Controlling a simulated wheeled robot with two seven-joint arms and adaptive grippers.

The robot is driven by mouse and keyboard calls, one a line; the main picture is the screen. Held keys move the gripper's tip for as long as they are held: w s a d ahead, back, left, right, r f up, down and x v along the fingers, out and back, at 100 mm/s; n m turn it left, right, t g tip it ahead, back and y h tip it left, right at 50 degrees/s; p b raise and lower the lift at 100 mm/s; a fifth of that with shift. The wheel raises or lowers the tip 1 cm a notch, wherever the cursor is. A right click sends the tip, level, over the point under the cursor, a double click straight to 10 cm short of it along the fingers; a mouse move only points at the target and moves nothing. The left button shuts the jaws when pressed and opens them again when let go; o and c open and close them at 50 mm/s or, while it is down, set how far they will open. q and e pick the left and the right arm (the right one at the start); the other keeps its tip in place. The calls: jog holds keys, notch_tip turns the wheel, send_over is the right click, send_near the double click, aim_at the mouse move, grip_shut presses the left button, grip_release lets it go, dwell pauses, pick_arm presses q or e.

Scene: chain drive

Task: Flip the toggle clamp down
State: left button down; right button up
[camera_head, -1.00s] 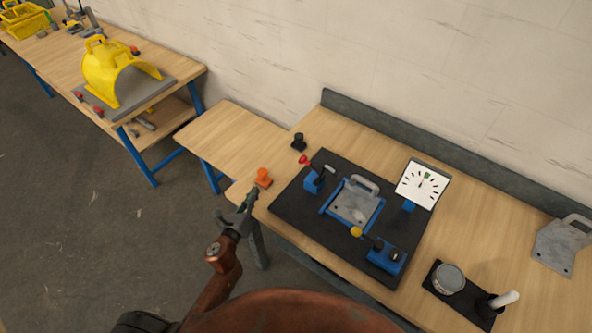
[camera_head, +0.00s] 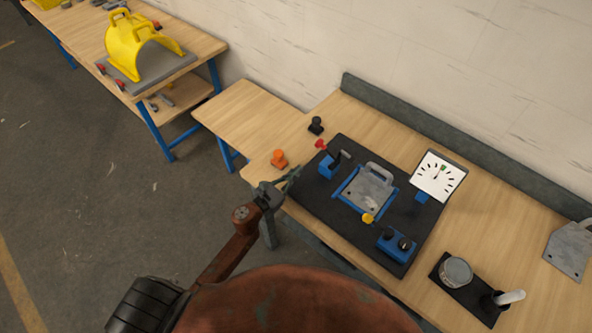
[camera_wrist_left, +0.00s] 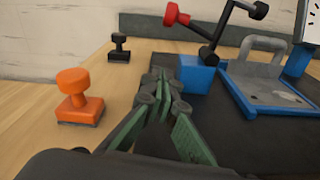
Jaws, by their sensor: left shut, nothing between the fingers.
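The toggle clamp (camera_head: 327,166) has a blue base and a raised lever with a red knob (camera_head: 321,144), at the left end of the black fixture board. In the left wrist view the clamp's blue base (camera_wrist_left: 196,74) is just beyond my fingers, with its red-tipped and black-tipped arms up above it. A grey plate with a handle (camera_head: 369,187) lies in a blue frame beside it. My left gripper (camera_head: 292,179) is shut and empty at the board's left edge, short of the clamp; its green fingers (camera_wrist_left: 165,85) show closely. My right gripper is not in view.
An orange stamp (camera_head: 279,159) and a black stamp (camera_head: 316,125) stand left of the board. A white dial (camera_head: 438,176), a yellow knob (camera_head: 368,218) and a blue block with black knobs (camera_head: 397,246) are on the right. A tin (camera_head: 456,271) stands farther right.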

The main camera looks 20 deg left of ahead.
pick_arm(q)
jog(key=x, duration=0.7)
jog(key=shift+w+d+r+p, duration=0.1)
jog(key=shift+w+p, duration=0.1)
jog(key=shift+p, duration=0.1)
jog(key=r, duration=0.1)
jog(key=p, duration=0.1)
jog(key=r+p, duration=0.1)
jog(key=shift+w+d+r, duration=0.15)
jog(key=shift+d+r, duration=0.1)
jog(key=shift+r, duration=0.1)
jog(key=shift+d+r+p, duration=0.1)
jog(key=shift+r+p, duration=0.3)
jog(key=shift+r, duration=0.05)
jog(key=shift+w, duration=0.1)
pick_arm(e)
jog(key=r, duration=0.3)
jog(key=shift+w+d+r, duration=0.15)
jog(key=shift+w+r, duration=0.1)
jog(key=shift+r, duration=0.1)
